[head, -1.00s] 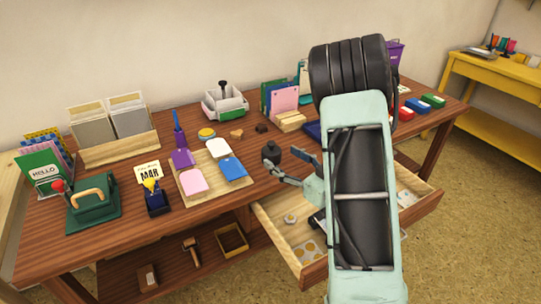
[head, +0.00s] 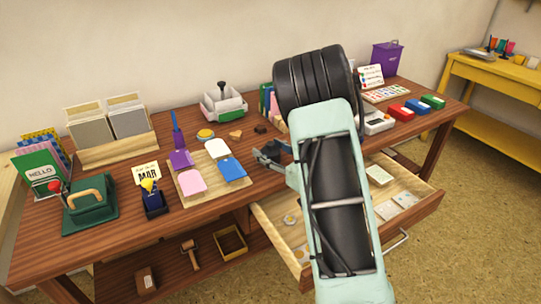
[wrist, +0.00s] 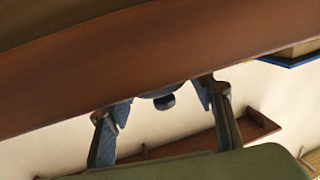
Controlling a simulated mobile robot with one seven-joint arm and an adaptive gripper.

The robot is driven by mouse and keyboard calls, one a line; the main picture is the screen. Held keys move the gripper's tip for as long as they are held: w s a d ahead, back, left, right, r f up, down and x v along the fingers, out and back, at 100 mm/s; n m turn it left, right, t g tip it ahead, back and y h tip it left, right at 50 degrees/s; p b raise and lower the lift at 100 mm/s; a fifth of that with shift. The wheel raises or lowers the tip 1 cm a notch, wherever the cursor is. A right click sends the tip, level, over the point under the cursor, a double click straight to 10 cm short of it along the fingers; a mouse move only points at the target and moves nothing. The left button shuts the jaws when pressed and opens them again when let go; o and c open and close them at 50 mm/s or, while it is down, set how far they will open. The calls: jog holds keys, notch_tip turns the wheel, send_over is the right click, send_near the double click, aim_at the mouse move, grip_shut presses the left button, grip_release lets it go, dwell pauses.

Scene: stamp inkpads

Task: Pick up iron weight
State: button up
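The iron weight is a dark, rounded piece with a small knob. In the wrist view the iron weight (wrist: 165,102) shows between my two fingers, with its knob toward the bottom of the picture and part of its body cut off from sight. In the head view my gripper (head: 265,154) is low over the table, right of the blue pad, and largely hides the weight. In the wrist view my gripper (wrist: 164,95) has its fingers apart, one on each side of the weight. Whether either finger touches it I cannot tell.
A wooden tray of coloured pads (head: 208,203) lies just left of my gripper. An open drawer (head: 405,213) juts out below my arm. A white caddy (head: 224,110) stands behind. Red, blue and green inkpads (head: 417,105) lie at the right.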

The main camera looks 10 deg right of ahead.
grip_shut()
jog(key=shift+r, duration=0.15)
jog(key=shift+r, duration=0.15)
jog(key=shift+r, duration=0.6)
jog(key=s+d+r+p, duration=0.3)
jog(key=s+r, duration=0.8)
jog(key=s, duration=0.2)
jog(key=m+t+h, duration=0.2)
jog(key=m+h, duration=0.3)
jog(key=h, duration=0.2)
send_over(272, 153)
notch_tip(272, 153, down, 3)
notch_tip(272, 153, up, 28)
jog(key=h+p, duration=0.1)
jog(key=p, duration=2.7)
jog(key=shift+w+m, duration=0.2)
jog(key=shift+m, duration=0.2)
